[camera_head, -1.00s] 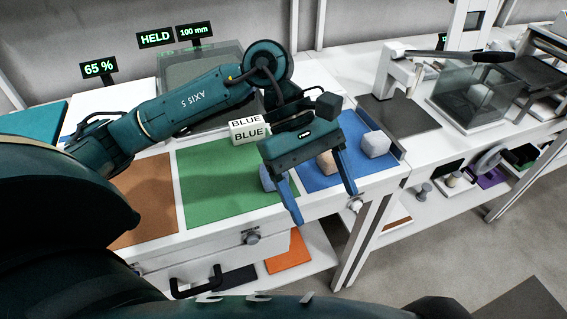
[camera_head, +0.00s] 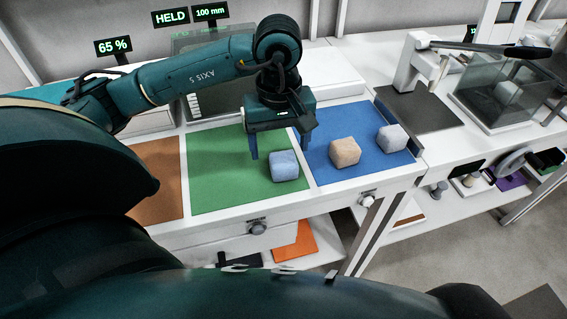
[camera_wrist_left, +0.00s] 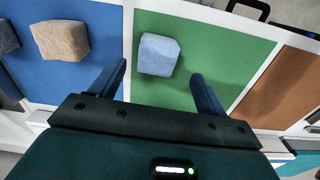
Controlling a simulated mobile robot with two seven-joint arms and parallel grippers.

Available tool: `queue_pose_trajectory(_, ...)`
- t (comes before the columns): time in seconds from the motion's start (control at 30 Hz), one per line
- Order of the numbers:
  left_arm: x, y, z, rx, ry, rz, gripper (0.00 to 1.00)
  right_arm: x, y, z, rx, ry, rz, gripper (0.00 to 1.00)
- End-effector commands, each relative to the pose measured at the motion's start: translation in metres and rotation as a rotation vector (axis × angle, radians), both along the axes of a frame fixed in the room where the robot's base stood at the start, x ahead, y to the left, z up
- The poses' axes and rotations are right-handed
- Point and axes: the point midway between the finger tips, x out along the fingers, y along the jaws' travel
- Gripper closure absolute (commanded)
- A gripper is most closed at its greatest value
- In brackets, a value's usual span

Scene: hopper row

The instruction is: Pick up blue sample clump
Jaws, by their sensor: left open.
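The blue sample clump (camera_head: 284,166) is a pale blue rounded block on the green mat (camera_head: 218,190), near its right edge. My left gripper (camera_head: 281,150) is open and empty, with its fingers pointing down above and behind the clump in the head view. In the left wrist view the clump (camera_wrist_left: 159,54) lies ahead of the two open fingers (camera_wrist_left: 160,88), nearer the left finger, and apart from both. My right gripper is not in view.
A tan clump (camera_head: 345,152) and a grey clump (camera_head: 391,138) sit on the blue mat (camera_head: 335,175) to the right. An orange-brown mat (camera_head: 158,185) lies bare at the left. A glass-walled box (camera_head: 498,92) stands farther right.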

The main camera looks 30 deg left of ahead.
Motion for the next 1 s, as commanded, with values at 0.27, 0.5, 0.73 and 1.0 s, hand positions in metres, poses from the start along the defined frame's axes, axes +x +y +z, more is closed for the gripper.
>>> queue_pose_trajectory(0.27,-0.003,-0.009,-0.039,0.000,0.007,0.002,0.25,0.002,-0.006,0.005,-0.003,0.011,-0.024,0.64)
queue_pose_trajectory(0.5,-0.002,-0.009,-0.049,-0.001,0.001,-0.001,0.25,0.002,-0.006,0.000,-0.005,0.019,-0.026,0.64)
queue_pose_trajectory(0.73,-0.002,-0.009,-0.049,-0.001,0.001,0.000,0.34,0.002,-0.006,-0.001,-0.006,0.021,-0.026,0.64)
queue_pose_trajectory(1.0,-0.002,-0.009,-0.049,-0.001,0.001,0.000,0.56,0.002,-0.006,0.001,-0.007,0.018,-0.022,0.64)
